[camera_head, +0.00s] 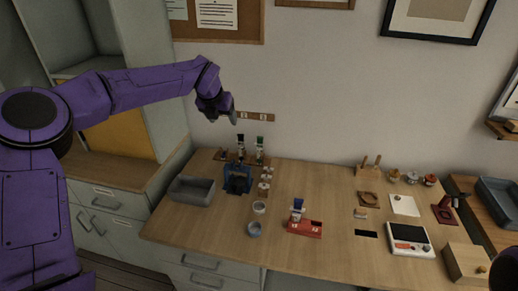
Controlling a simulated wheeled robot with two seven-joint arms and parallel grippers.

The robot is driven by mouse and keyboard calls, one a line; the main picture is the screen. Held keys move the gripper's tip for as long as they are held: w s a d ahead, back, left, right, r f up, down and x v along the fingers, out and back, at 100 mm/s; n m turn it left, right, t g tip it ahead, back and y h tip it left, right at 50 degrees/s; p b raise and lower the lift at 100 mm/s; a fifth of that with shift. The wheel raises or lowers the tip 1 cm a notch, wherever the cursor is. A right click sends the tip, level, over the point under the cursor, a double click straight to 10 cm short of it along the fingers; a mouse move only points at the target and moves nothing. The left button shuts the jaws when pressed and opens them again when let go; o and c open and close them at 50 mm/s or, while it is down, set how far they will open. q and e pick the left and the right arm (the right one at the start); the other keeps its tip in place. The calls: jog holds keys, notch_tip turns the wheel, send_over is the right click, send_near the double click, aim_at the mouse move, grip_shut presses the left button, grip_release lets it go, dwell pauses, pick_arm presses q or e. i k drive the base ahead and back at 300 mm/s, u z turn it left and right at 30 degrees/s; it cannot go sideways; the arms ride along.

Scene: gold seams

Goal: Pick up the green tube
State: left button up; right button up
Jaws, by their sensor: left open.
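The green tube (260,144), small with a green cap, stands upright in a rack (222,157) at the back left of the wooden table. A dark-capped tube (240,142) stands just left of it. A blue-capped tube (298,206) stands in a red block (306,229) near the middle. My left gripper (231,116) is open and empty. It shows in front of the wall, above and left of the green tube, apart from it.
A blue device (238,179) stands close in front of the tubes, with a grey bin (192,190) to its left. Small cups (254,229) stand in front. A white scale (410,239) and a wooden box (466,263) are at right. The table's front left is clear.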

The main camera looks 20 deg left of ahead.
aim_at(260, 148)
jog(key=i, duration=0.85)
jog(key=z, duration=0.05)
